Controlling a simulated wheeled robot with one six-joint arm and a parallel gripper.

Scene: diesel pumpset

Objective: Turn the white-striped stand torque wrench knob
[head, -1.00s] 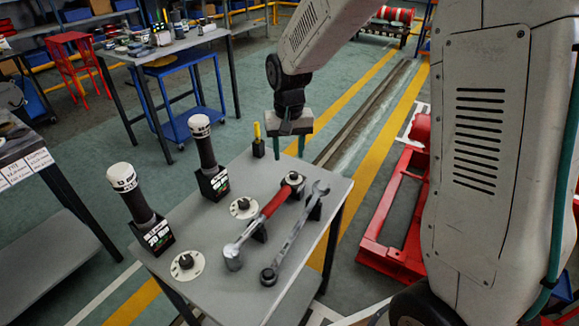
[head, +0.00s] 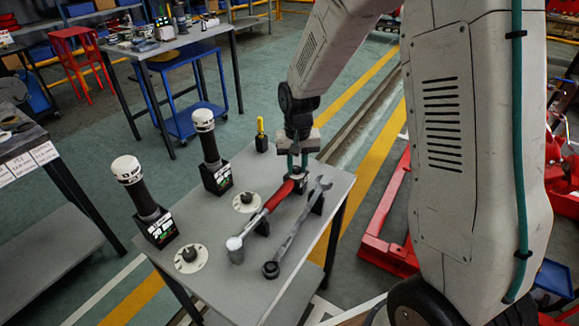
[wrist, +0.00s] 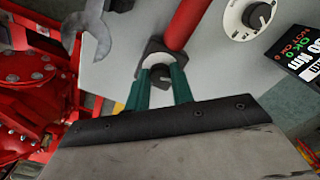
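The red-handled torque wrench (head: 268,209) lies raised on a small stand on the grey table. Its near end in the wrist view is a dark block with a white ring (wrist: 157,60) and a dark knob (wrist: 160,78). In the head view my gripper (head: 297,170) points down over this end and partly hides the knob. In the wrist view my gripper (wrist: 160,85) has its two green fingers apart, one on each side of the knob. Whether they touch it I cannot tell.
A grey open-end wrench (head: 296,229) lies beside it; it also shows in the wrist view (wrist: 90,40). Two black posts with white caps (head: 127,170) (head: 203,120) and display boxes stand at left. Two white dials (head: 191,259) (head: 246,202) and a yellow-handled tool (head: 261,135) are on the grey table (head: 235,285).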

